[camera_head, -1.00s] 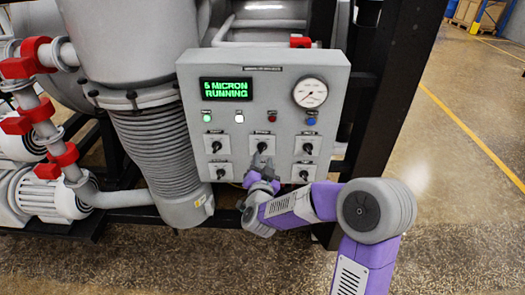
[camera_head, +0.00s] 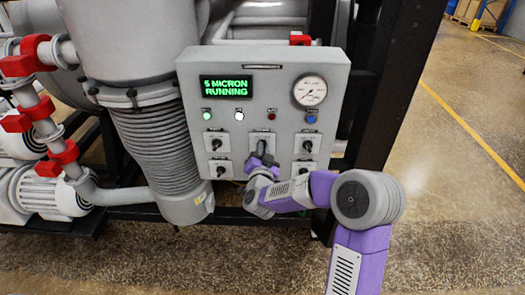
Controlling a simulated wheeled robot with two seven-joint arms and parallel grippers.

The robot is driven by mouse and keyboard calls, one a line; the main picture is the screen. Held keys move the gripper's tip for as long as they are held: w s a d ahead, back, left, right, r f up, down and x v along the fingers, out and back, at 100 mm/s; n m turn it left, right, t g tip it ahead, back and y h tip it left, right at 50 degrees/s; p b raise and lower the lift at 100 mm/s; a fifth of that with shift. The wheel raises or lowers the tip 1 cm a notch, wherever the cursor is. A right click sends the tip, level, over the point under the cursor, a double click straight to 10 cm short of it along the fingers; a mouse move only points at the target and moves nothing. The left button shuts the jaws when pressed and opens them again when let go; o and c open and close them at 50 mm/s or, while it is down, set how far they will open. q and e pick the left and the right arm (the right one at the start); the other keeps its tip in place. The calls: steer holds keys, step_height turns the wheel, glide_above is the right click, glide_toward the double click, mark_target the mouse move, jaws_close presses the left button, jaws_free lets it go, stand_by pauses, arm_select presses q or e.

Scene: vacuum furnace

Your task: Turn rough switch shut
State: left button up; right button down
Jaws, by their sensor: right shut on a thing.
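A grey control panel (camera_head: 190,105) carries several black rotary switches, and their labels are too small to read, so I cannot tell which is the rough switch by name. My right gripper (camera_head: 262,158) is at the top-middle switch (camera_head: 262,141) and shut on its knob; the fingers hide most of it. The top-left switch (camera_head: 215,144), top-right switch (camera_head: 307,146), bottom-left switch (camera_head: 221,171) and bottom-right switch (camera_head: 303,174) are untouched. My left gripper is not in view.
The green display (camera_head: 226,88) reads "5 MICRON RUNNING". A round gauge (camera_head: 310,91) and several indicator lights sit above the switches. A ribbed grey pipe (camera_head: 155,150) stands left of the panel, a black frame post (camera_head: 392,80) right.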

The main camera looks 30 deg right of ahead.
stand_by(0.3)
steer(key=shift+w+a+n+p, duration=0.1)
steer(key=shift+n+p, duration=0.2)
steer(key=shift+n, duration=2.6)
steer(key=shift+a+n+p, duration=0.1)
steer(key=shift+n+p, duration=0.15)
steer(key=shift+n, duration=2.95)
steer(key=c, duration=1.2)
jaws_free()
steer(key=v, duration=0.7)
steer(key=shift+s+a, duration=0.2)
steer(key=shift+s, duration=0.05)
